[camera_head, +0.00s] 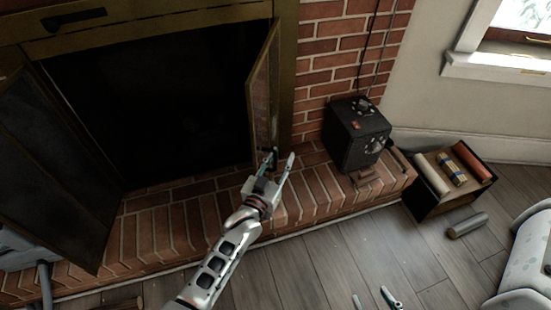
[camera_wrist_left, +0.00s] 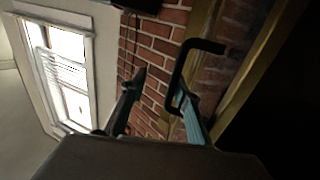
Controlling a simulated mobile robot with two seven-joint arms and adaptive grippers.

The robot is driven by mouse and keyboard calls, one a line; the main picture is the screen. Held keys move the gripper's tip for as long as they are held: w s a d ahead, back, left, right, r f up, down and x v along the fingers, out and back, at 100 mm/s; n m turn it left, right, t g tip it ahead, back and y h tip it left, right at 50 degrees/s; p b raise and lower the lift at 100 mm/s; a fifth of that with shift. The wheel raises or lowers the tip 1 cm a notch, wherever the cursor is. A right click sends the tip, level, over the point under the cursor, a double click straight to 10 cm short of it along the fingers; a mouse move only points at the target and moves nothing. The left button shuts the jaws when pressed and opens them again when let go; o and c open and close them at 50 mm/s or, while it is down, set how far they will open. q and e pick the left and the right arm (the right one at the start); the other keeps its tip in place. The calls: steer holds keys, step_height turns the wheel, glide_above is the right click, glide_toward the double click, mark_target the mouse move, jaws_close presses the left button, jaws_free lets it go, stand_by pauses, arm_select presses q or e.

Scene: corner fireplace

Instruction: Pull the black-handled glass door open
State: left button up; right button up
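The glass door (camera_head: 263,90) is the narrow brass-framed leaf at the right of the fireplace opening, standing swung out at an angle. Its black handle (camera_wrist_left: 187,62) is a bent bar in the left wrist view; in the head view it is mostly hidden by my gripper. My left gripper (camera_head: 280,158) is at the door's lower edge with its fingers apart. In the left wrist view (camera_wrist_left: 160,90), the handle overlaps the teal finger's tip, and the dark finger stands apart to the left. Contact cannot be told. My right gripper (camera_head: 375,298) shows only fingertips, apart and empty, above the floor.
Another dark glass leaf (camera_head: 45,150) stands open at the left. A black box (camera_head: 356,135) sits on the brick hearth (camera_head: 160,225). The middle floor is clear.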

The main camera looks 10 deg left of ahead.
arm_select(q)
steer(key=shift+w+a+r, duration=0.2)
steer(key=shift+a, duration=0.05)
steer(key=shift+a, duration=0.1)
steer(key=v, duration=1.2)
steer(key=shift+f, duration=0.2)
steer(key=shift+s, duration=0.1)
steer(key=shift+c, duration=0.5)
